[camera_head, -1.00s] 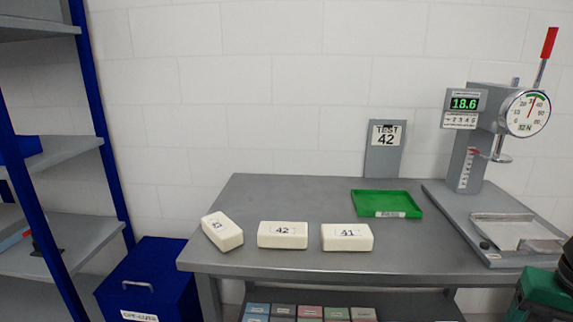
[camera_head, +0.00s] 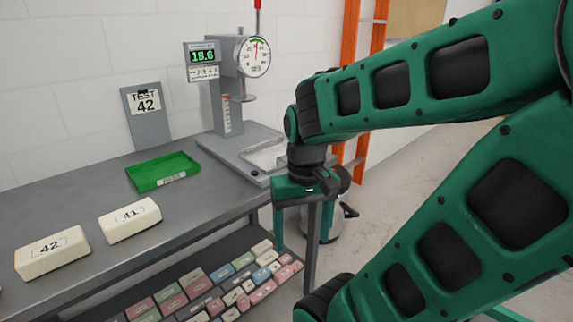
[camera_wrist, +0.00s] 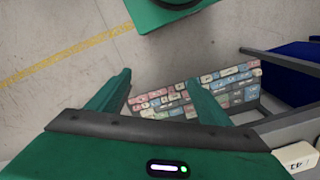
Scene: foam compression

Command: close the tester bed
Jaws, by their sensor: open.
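The tester (camera_head: 230,120) stands on the right part of the grey table, with a green 18.6 display, a round dial and a red-tipped lever. Its pale flat bed (camera_head: 262,157) lies on the base below the round press plate (camera_head: 240,97). The bed's right end is close to my arm, and I cannot tell how far out it sits. My gripper (camera_head: 303,230) points down, open and empty, off the table's right front edge and apart from the bed. Both fingers also show spread in the wrist view (camera_wrist: 160,92).
Blocks 42 (camera_head: 52,252) and 41 (camera_head: 130,220) lie on the table. A green tray (camera_head: 162,171) and TEST 42 sign (camera_head: 146,116) stand behind. Several coloured samples fill the lower shelf (camera_head: 215,285). An orange rack (camera_head: 372,60) is behind my arm.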

